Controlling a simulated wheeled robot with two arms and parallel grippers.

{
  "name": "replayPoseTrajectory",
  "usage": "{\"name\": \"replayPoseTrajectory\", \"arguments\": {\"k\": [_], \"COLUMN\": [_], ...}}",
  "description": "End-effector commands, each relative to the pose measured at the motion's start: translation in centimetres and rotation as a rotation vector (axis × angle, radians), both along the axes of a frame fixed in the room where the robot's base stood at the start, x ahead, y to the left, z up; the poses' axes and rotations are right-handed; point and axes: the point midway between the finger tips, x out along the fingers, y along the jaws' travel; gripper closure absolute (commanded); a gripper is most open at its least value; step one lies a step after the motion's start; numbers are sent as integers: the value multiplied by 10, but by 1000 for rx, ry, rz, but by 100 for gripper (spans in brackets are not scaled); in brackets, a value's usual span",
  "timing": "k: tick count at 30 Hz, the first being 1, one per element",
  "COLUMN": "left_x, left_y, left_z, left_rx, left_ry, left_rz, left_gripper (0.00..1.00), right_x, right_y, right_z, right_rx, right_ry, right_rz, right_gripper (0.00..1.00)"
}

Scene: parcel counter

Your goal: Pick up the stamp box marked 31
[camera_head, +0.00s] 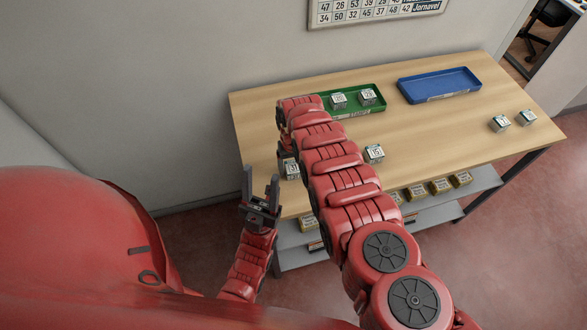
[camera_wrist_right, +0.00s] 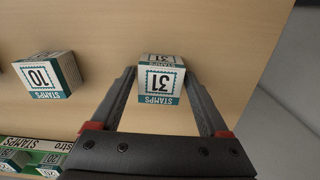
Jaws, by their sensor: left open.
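The stamp box marked 31 (camera_wrist_right: 160,83) is white and teal and sits on the wooden counter. In the right wrist view it lies between the tips of my right gripper (camera_wrist_right: 160,74), whose fingers are apart with a small gap showing on the left. In the head view the box (camera_head: 291,171) is near the counter's left front edge, with the right gripper (camera_head: 286,155) mostly hidden by its arm just above it. My left gripper (camera_head: 262,192) is open and empty, beside the counter's left edge.
A green tray (camera_head: 358,109) holds stamp boxes. A blue tray (camera_head: 440,84) is empty. Two more boxes (camera_head: 500,123) stand at the right. Yellow boxes (camera_head: 440,186) sit on a shelf below.

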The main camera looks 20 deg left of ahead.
Motion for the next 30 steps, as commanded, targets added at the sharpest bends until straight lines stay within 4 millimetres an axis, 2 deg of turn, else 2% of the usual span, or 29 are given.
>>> {"name": "replayPoseTrajectory", "arguments": {"k": [1, 12, 22, 30], "left_x": [0, 0, 0, 0], "left_y": [0, 0, 0, 0], "left_z": [0, 0, -1, -9], "left_rx": [0, 0, 0, 0], "left_ry": [0, 0, 0, 0], "left_rz": [0, 0, 0, 0], "left_gripper": [50, 50, 50, 50], "right_x": [0, 0, 1, 11], "right_y": [0, 0, 0, 1], "right_z": [0, 0, 2, 21], "right_rx": [0, -1, 0, -1], "right_ry": [0, 1, 0, 1], "right_rz": [0, 0, 0, 0], "right_gripper": [32, 97, 97, 97]}}
